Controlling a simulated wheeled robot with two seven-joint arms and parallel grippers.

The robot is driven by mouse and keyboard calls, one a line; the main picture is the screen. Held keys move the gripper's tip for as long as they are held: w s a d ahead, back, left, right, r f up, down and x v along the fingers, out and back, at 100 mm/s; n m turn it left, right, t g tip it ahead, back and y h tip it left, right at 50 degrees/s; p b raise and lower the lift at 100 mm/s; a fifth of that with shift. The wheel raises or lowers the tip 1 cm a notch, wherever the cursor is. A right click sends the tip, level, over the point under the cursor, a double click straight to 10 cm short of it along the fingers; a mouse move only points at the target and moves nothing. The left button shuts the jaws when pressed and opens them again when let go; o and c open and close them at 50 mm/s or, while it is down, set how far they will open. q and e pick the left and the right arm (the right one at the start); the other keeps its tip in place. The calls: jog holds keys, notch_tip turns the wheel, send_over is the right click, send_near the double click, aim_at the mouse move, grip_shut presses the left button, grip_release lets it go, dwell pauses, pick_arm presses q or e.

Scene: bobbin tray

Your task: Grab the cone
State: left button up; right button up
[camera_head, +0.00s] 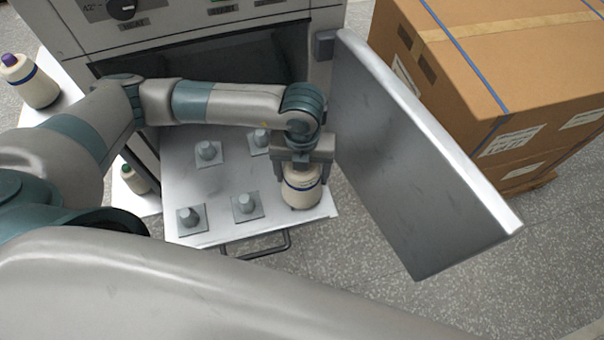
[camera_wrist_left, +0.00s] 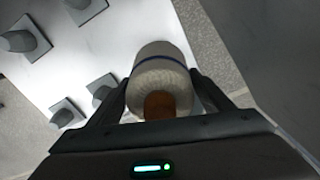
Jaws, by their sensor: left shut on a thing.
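A cream cone (camera_head: 301,190) with a blue band is at the right front of the pulled-out tray (camera_head: 210,228) in the head view. My left gripper (camera_head: 301,178) reaches down over it and is shut on it. In the left wrist view the cone (camera_wrist_left: 160,75) sits between the two fingers of the left gripper (camera_wrist_left: 163,92), and its brown tip points toward the camera. The cone's base is partly hidden, so I cannot tell whether it touches the tray. My right gripper is not in view.
Several grey pegs on square plates, one a peg (camera_head: 245,204), stand on the tray. An open metal door (camera_head: 420,160) is close on the right, with a cardboard box (camera_head: 500,70) beyond. Other cones, one purple-tipped (camera_head: 32,82) and one green-tipped (camera_head: 134,179), stand at left.

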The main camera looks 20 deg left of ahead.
pick_arm(q)
notch_tip(320, 180, up, 9)
jog(key=shift+w+d+b, duration=0.1)
jog(key=shift+b, duration=1.1)
jog(key=shift+r, duration=0.4)
